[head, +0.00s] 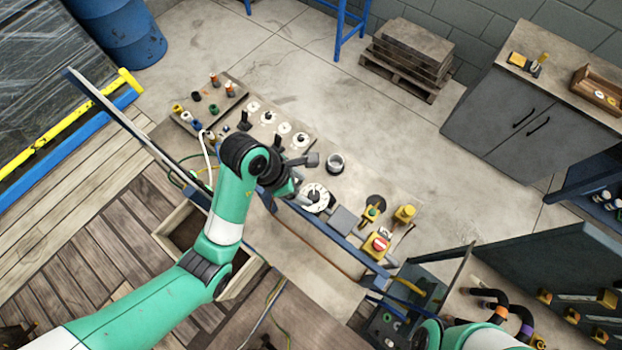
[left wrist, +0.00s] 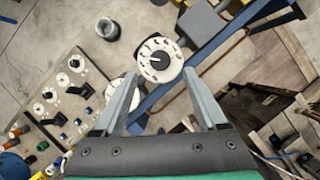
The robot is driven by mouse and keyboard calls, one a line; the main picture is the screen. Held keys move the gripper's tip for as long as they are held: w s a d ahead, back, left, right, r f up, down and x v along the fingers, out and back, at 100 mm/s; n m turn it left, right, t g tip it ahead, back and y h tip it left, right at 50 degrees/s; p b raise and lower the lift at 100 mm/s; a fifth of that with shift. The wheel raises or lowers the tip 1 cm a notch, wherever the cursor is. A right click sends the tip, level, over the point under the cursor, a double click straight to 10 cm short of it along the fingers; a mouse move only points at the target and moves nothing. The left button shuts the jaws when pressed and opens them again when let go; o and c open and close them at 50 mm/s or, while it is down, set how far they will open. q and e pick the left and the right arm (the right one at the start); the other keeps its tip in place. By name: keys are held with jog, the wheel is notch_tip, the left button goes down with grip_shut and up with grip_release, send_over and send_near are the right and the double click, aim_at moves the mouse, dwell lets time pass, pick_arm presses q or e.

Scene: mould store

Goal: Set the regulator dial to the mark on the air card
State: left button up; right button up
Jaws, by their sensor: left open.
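The regulator dial (head: 318,197), a round white disc with dark marks around its face, sits on the blue-edged bench. In the left wrist view the dial (left wrist: 160,48) shows a dark centre knob; its exact setting is too small to read. My left gripper (head: 306,180) is beside the dial in the head view and partly covers it. In the left wrist view my left gripper (left wrist: 163,80) is open and empty, its fingers pointing toward the dial from either side. I cannot pick out the air card. My right gripper is not in view.
A panel of knobs (head: 238,98) stands left of the dial. A dark cup (head: 335,163) stands behind it. A grey box (head: 343,220) and a yellow box with a red button (head: 377,245) are to its right. A wooden bin (head: 238,285) lies below my arm.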

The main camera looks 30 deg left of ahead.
aim_at(314, 195)
pick_arm(q)
jog(key=x, duration=0.6)
jog(key=shift+w+d+f, duration=0.1)
jog(key=shift+w+f, duration=0.05)
jog(key=shift+f, duration=0.15)
grip_shut()
